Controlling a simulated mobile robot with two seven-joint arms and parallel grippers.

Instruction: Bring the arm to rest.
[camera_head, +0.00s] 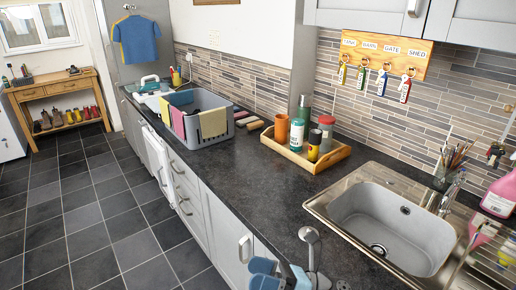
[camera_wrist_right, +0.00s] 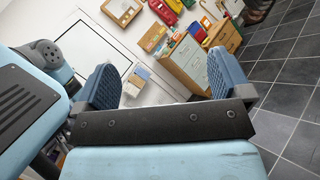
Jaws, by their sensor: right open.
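My right gripper (camera_head: 283,276) shows at the bottom edge of the head view, in front of the grey counter fronts and low in the picture. In the right wrist view my right gripper (camera_wrist_right: 162,80) has its two blue ridged fingers wide apart. Nothing is between the fingers; a cabinet and shelf items show far behind the gap. Most of the right arm is out of the head view. My left gripper is in neither view.
A wooden bench (camera_head: 60,90) with several boots stands far left. The tiled floor (camera_head: 85,215) is clear.

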